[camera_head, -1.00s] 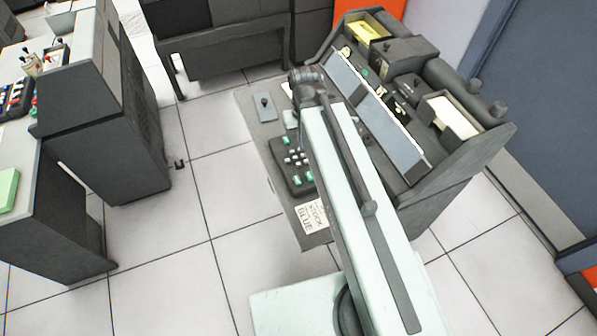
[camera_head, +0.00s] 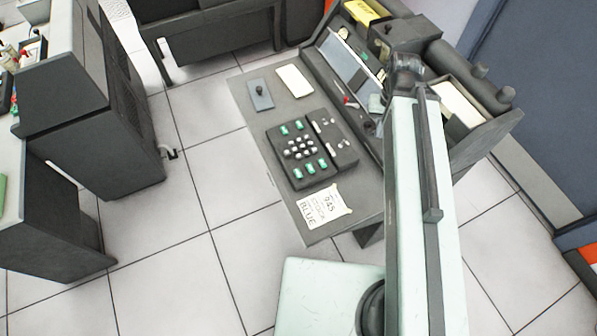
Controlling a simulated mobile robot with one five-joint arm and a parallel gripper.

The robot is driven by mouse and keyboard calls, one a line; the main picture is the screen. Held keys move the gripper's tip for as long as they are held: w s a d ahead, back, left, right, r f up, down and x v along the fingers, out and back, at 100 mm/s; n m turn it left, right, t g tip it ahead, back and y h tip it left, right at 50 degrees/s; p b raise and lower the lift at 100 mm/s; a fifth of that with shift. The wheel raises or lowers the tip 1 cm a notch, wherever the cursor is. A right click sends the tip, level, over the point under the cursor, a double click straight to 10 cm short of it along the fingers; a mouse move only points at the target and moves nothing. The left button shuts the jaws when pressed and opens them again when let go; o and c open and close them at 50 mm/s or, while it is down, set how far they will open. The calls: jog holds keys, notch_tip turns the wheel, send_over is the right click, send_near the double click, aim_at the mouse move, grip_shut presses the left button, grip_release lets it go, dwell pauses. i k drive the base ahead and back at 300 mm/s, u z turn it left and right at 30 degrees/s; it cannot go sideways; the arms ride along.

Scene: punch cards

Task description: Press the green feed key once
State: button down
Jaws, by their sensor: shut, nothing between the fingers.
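A dark keypad (camera_head: 301,152) lies on the grey desk of the card machine in the head view. I cannot read any label, so I cannot tell which green key is the feed key. My gripper (camera_head: 369,124) is small and partly hidden by my arm, up and to the right of the keypad. It is shut and empty, and apart from the green keys.
A card (camera_head: 324,206) with handwriting, with "BLUE" readable, lies at the desk's near edge. A grey plate with a small knob (camera_head: 260,95) and a blank pale card (camera_head: 294,81) lie behind the keypad. The machine's raised panel rises at the right. Tiled floor lies left.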

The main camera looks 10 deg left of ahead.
aim_at(297, 174)
jog(key=u, duration=0.05)
jog(key=k, duration=0.9)
jog(key=u, duration=0.65)
jog(key=i, duration=0.95)
jog(key=z, duration=0.1)
